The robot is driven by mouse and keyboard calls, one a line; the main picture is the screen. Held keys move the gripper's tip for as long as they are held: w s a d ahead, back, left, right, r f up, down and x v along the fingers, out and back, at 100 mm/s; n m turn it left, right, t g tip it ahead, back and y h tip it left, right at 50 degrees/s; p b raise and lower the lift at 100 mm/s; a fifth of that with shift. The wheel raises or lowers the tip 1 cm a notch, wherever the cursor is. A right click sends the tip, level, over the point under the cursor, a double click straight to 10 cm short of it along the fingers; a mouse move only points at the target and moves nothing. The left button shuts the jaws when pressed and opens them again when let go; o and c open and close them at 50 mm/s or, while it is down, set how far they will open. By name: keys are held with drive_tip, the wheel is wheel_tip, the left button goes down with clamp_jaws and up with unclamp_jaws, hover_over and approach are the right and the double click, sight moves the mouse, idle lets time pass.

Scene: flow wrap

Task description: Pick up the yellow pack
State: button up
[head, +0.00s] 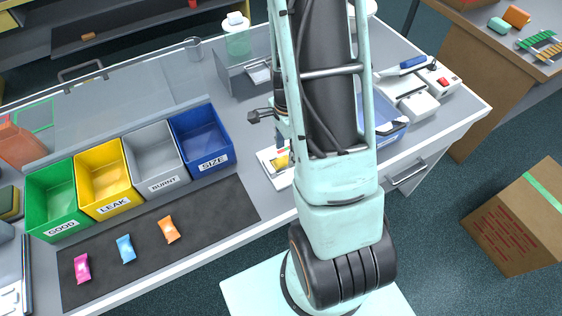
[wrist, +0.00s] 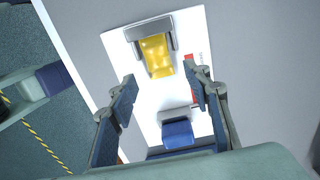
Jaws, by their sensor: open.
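The yellow pack (wrist: 157,55) lies on a bright white plate (wrist: 190,35), against a grey U-shaped holder (wrist: 133,34) at its far end. In the head view, a bit of the yellow pack (head: 282,161) shows beside my arm, on the white plate (head: 268,160) near the bench's front edge. My gripper (wrist: 159,78) is open and empty in the wrist view. Its two fingers point toward the pack and stand apart from it, one to each side in the picture. In the head view my arm hides most of the gripper.
A blue block in a grey holder (wrist: 177,132) sits nearer on the plate. Green (head: 57,197), yellow (head: 103,178), grey (head: 155,158) and blue (head: 201,138) bins stand left. Pink (head: 82,268), blue (head: 126,248) and orange (head: 168,229) packs lie on the dark mat (head: 215,208).

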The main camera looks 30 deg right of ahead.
sight(286, 160)
drive_tip(key=shift+w+d+f, duration=0.1)
drive_tip(key=shift+f, duration=1.45)
drive_tip(key=shift+c, duration=0.4)
drive_tip(key=c, duration=0.9)
drive_tip(key=shift+c, duration=0.2)
